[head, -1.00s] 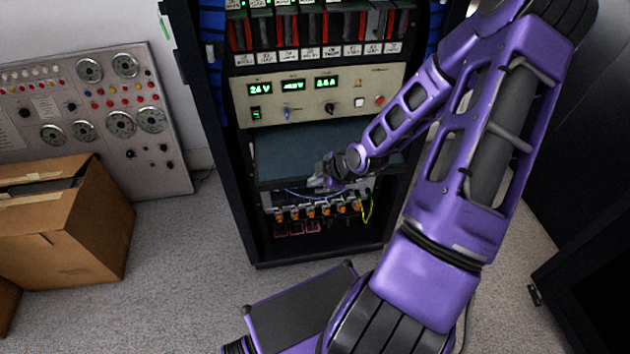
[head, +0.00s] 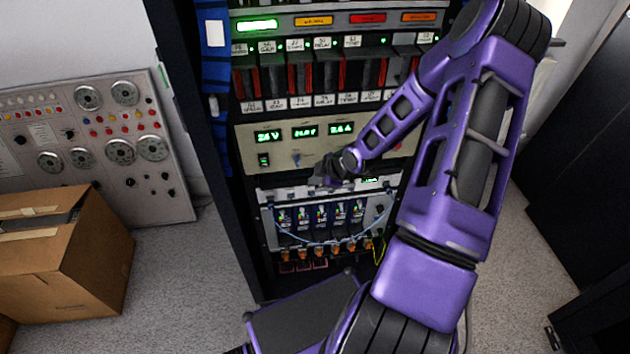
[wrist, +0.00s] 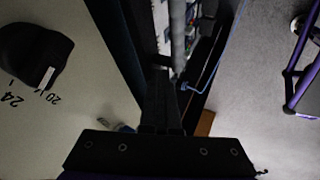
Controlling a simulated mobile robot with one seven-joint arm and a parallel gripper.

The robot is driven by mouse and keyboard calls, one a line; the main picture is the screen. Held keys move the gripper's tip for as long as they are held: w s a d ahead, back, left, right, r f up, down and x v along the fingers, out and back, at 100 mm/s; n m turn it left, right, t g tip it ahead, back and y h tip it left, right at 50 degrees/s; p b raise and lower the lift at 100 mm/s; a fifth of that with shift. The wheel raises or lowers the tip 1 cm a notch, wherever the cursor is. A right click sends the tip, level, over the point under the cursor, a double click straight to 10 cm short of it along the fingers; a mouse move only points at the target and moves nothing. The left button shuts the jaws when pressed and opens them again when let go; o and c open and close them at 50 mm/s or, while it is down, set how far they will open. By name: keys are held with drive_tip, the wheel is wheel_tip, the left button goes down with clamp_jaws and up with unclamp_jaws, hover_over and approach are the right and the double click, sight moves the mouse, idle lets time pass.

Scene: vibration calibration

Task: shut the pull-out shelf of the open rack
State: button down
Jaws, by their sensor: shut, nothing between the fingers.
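The open rack (head: 185,130) stands ahead of me in the head view. Its pull-out shelf (head: 280,181) shows only as a thin dark front edge under the beige power panel. No flat top of it juts out, and it looks about level with the rack's front, though my gripper and arm cover part of it. My gripper (head: 325,182) is shut and empty at that edge, just below the panel. In the wrist view my shut fingers (wrist: 163,105) point in along the panel face; I cannot tell whether they touch the shelf.
The beige power panel (head: 283,158) with a switch and knobs is just above my gripper. Below is a module row (head: 322,218) with a loose blue cable. A cardboard box (head: 70,265) and a grey control panel (head: 120,125) stand left. Open carpet (head: 185,270) lies between.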

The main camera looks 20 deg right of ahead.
drive_tip(key=shift+w+d+r, duration=0.1)
drive_tip(key=shift+w+d, duration=0.2)
drive_tip(key=shift+w, duration=0.6)
